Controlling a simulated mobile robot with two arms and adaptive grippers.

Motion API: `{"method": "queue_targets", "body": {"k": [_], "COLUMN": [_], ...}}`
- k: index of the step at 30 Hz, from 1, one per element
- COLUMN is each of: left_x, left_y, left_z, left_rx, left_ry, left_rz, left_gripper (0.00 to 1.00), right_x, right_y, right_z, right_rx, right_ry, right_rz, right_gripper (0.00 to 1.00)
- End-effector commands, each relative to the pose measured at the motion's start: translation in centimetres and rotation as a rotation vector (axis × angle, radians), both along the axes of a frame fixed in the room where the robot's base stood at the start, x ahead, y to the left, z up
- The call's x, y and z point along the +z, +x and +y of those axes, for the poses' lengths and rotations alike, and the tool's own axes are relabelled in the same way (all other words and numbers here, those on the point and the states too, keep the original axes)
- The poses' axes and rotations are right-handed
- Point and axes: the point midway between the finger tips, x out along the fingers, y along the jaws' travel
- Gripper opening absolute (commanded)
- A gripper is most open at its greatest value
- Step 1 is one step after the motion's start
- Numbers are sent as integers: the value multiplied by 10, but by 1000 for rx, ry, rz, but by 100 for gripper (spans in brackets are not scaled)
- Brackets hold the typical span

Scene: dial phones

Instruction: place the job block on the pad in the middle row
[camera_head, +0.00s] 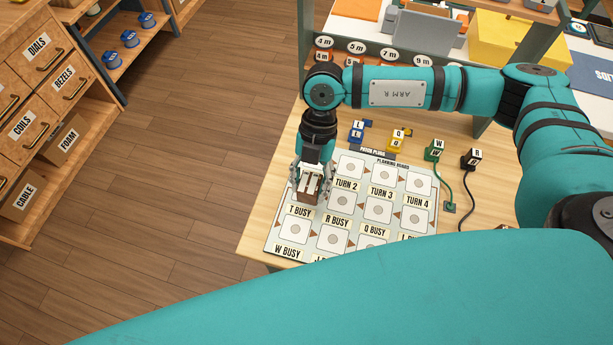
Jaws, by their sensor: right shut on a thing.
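The planning board (411,234) lies on the wooden table with rows of pale pads, each with a grey round mark. My right gripper (309,183) comes down over the board's left side, shut on a brown block with pale stripes (308,198), which looks like the job block. The block is just above the T BUSY label (299,211), over the left end of the middle row, and covers the pad there. I cannot tell whether it touches the board. The R BUSY pad (341,201) and Q BUSY pad (378,210) are bare. My left gripper is not in view.
Blue blocks (357,132), yellow blocks (397,139), a green W block (434,151) and a black R block (473,158), the latter two with cords, stand behind the board. A shelf (470,54) stands at the back. My teal body part hides the board's near edge.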

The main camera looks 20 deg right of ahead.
Motion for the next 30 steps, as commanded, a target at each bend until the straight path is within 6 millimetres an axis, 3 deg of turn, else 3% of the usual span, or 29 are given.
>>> {"method": "queue_targets", "body": {"k": [6, 16, 25, 26, 30], "left_x": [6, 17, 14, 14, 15], "left_y": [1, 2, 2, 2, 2], "left_z": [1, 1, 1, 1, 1], "left_rx": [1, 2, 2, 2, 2], "left_ry": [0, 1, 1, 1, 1], "left_rz": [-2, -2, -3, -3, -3], "left_gripper": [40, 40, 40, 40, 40], "right_x": [-2, -36, -40, -40, -40], "right_y": [24, 23, 24, 24, 24], "right_z": [0, 0, 0, 0, 0], "right_rx": [0, 1, 1, 1, 2], "right_ry": [-1, -1, -1, -1, -1], "right_rz": [1, 3, 2, 2, 2], "right_gripper": [8, 8, 8, 43, 61]}}
